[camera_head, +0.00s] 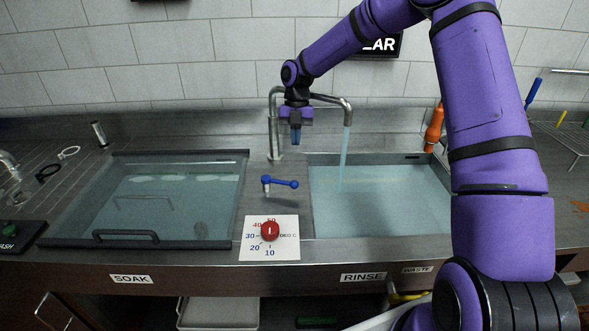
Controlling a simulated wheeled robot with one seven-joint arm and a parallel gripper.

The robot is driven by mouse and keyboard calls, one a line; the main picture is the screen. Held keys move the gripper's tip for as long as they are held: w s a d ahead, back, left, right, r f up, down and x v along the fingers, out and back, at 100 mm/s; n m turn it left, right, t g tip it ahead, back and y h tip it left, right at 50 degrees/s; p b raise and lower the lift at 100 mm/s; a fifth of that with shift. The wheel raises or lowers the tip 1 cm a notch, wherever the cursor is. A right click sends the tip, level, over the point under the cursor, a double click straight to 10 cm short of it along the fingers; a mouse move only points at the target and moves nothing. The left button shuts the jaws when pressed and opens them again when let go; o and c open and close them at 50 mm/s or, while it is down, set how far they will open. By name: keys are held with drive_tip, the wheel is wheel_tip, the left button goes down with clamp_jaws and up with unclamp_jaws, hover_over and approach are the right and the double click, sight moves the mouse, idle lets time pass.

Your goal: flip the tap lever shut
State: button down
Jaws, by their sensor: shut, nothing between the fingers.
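The tap lever (281,183) is blue with a round knob at its right end. It stands on the steel strip between the two sinks and points to the right. The tap (337,101) is a curved steel spout behind it, and a stream of water (344,158) runs from it into the rinse sink. My gripper (296,142) points down in front of the tap post, above and behind the lever and apart from it. Its blue fingers are together and hold nothing.
The soak sink (170,205) at left has a clear lid with a dark handle. The rinse sink (385,200) holds water. A white dial plate with a red knob (270,231) lies in front of the lever. An orange bottle (434,130) stands at the back right.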

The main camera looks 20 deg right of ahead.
sight(293, 184)
drive_tip(key=x, duration=1)
drive_tip(key=shift+s+a+m+y, duration=0.1)
drive_tip(key=shift+s+m+y, duration=0.05)
drive_tip(key=shift+s+m, duration=0.35)
drive_tip(key=shift+s+a+m+y, duration=0.15)
drive_tip(key=shift+s+m, duration=0.15)
drive_tip(key=shift+m, duration=0.3)
drive_tip(key=shift+s+a+m+t, duration=0.45)
drive_tip(key=shift+s+m, duration=0.35)
drive_tip(key=shift+m, duration=0.3)
drive_tip(key=s+a+m, duration=0.1)
drive_tip(key=s+a+m+t+y, duration=0.1)
drive_tip(key=m, duration=0.1)
drive_tip(key=shift+m, duration=0.3)
drive_tip(key=a+m, duration=0.1)
drive_tip(key=s+a+m, duration=0.1)
drive_tip(key=shift+m+t, duration=0.25)
drive_tip(key=shift+m, duration=0.05)
drive_tip(key=a+m, duration=0.2)
drive_tip(key=shift+s+m+t, duration=0.25)
drive_tip(key=shift+m+t, duration=0.15)
drive_tip(key=shift+a, duration=0.65)
